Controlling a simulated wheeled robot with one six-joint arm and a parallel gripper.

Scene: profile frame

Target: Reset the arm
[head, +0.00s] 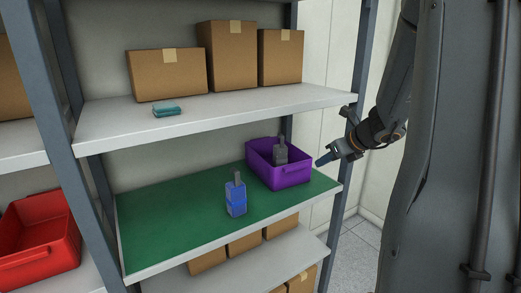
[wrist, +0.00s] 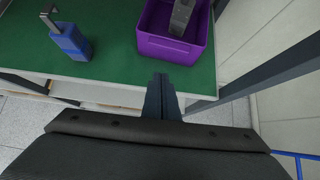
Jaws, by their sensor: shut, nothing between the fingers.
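My gripper (head: 324,159) is shut and empty, at the right of the shelf in the head view, in front of the purple bin. In the wrist view my gripper (wrist: 160,78) shows with its fingers together, pointing at the shelf's front edge just below the purple bin. It touches no object that I can see.
A purple bin (head: 291,176) with a grey device (head: 280,151) in it stands on the green mat (head: 160,222). A blue device (head: 236,198) stands upright to its left. A grey shelf post (head: 345,190) is close to my gripper. Cardboard boxes (head: 168,75) and a teal item (head: 167,109) sit above. A red bin (head: 40,230) is at left.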

